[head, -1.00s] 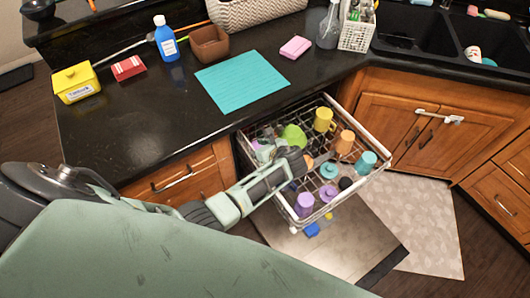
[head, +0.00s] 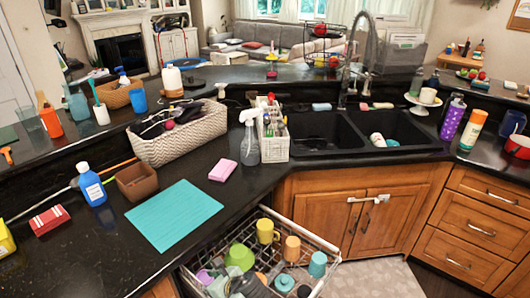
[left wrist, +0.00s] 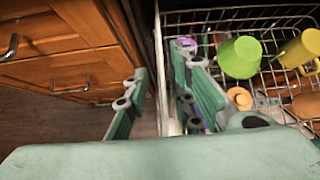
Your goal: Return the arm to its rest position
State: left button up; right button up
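My left gripper shows in the left wrist view (left wrist: 162,75) with its two green fingers spread apart and nothing held between them. The white side edge of the pulled-out dish rack (left wrist: 168,118) appears between the fingers. In the head view only a dark grey part of what looks like this gripper (head: 250,285) shows at the bottom edge, over the rack (head: 328,246). A green cup (left wrist: 239,57) and a yellow mug (left wrist: 299,50) are in the rack to the right of the fingers. My right gripper is in neither view.
Wooden drawers (left wrist: 75,65) stand close on the left in the wrist view. The rack also holds a teal cup (head: 317,264) and an orange cup (head: 291,248). The dark counter above bears a teal mat (head: 173,214), a spray bottle (head: 249,140) and a blue bottle (head: 92,184).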

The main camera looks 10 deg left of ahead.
pick_arm(q)
jog(key=s+d+n+g+h, duration=0.15)
jog(key=s+n+h, duration=0.25)
jog(key=s+n, duration=0.8)
jog(key=s+d+r+n+h, duration=0.2)
jog(key=s+r+n+h, duration=0.2)
jog(key=s+r+n, duration=0.8)
notch_tip(320, 180, down, 30)
jog(key=s+m+b, duration=0.2)
jog(key=s, duration=0.1)
jog(key=s+a+f+g+b, duration=0.2)
jog(key=s+a+f, duration=0.1)
jog(key=s+f, duration=1.4)
notch_tip(320, 180, down, 2)
jog(key=shift+s+f, duration=0.1)
jog(key=shift+s, duration=0.1)
